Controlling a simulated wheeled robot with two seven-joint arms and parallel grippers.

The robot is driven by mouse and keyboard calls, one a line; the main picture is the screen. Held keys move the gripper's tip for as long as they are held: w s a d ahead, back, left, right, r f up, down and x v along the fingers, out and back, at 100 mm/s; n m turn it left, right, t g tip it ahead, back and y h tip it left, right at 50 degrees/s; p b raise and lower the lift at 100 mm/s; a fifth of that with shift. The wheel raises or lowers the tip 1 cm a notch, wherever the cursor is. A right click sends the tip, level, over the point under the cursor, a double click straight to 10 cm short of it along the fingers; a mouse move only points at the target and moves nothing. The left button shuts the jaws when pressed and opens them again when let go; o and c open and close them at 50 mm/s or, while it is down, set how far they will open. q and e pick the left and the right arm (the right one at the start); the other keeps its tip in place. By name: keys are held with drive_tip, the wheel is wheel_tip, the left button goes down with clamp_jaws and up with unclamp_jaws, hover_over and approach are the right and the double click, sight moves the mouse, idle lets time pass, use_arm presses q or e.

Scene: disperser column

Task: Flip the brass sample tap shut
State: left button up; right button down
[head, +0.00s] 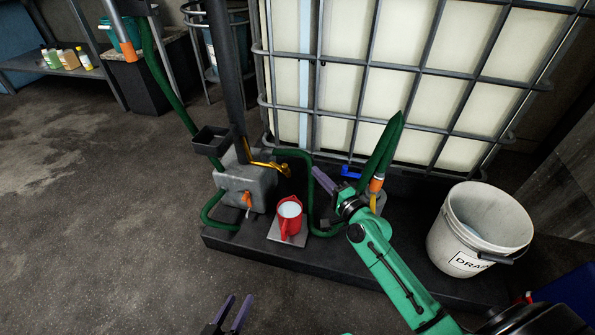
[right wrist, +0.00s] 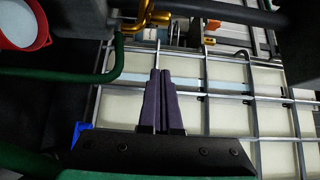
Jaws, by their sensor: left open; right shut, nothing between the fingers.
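The brass sample tap (head: 266,167) sticks out to the right from the grey block at the foot of the dark column. In the right wrist view its brass parts (right wrist: 150,15) show at the top edge, partly cut off. Whether its lever is open or shut I cannot tell. My right gripper (head: 319,178) is shut and empty, to the right of the tap and apart from it. Its purple fingers (right wrist: 161,75) are together in the right wrist view. My left gripper (head: 238,306) is open and empty at the bottom edge, well in front of the black platform.
A red jug (head: 289,223) with pale contents stands on a small plate below the tap. Green hoses (head: 309,167) loop close by. The caged white tank (head: 400,90) stands behind, with a blue handle (head: 351,172) low down. A white drain bucket (head: 480,225) stands right.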

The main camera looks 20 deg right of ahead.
drive_tip(key=w+a, duration=0.4)
drive_tip(key=a, duration=0.1)
drive_tip(key=shift+s, duration=0.1)
idle(0.3)
